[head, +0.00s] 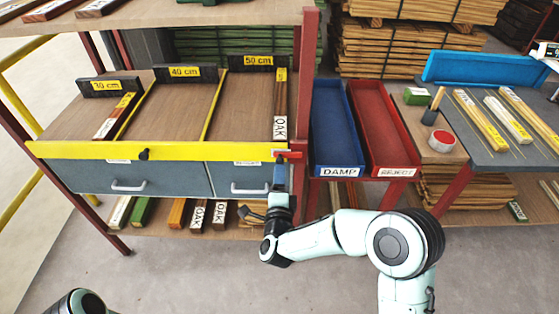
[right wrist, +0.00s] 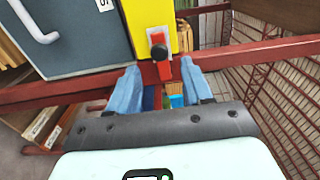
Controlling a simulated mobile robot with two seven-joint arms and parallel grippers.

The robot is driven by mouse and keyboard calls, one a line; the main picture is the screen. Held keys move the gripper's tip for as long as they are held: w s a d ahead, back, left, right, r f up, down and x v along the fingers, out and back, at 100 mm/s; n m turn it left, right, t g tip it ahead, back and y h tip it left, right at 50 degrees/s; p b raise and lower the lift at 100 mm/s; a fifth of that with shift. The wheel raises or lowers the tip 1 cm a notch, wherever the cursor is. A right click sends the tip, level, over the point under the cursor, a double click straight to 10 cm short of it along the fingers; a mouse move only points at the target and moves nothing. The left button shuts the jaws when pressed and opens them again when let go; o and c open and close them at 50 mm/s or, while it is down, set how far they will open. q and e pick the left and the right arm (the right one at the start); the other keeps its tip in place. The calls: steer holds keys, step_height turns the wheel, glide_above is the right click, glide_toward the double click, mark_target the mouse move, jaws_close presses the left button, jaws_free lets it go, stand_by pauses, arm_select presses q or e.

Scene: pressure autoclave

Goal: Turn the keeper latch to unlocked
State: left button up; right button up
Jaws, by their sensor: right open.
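The keeper latch is a small red piece (head: 290,154) at the right end of the yellow bar (head: 200,151) on the rack's front edge. In the right wrist view the red latch (right wrist: 164,70) shows with a black knob (right wrist: 158,50) against the yellow bar end. My right gripper (head: 280,172) is just below the latch in the head view. In the right wrist view its open blue fingers (right wrist: 161,82) lie to either side of the latch's lower end, with nothing gripped. I cannot tell whether they touch it. My left gripper is out of view.
Grey drawers (head: 165,178) with pale handles sit under the bar. A blue DAMP tray (head: 335,171) and a red REJECT tray (head: 397,172) stand right of the rack, beyond a red post (head: 304,80). Open floor lies in front.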

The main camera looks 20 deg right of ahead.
mark_target(280, 163)
steer(key=x, duration=0.7)
steer(key=shift+w+p, duration=0.15)
steer(key=shift+p, duration=0.15)
jaws_close()
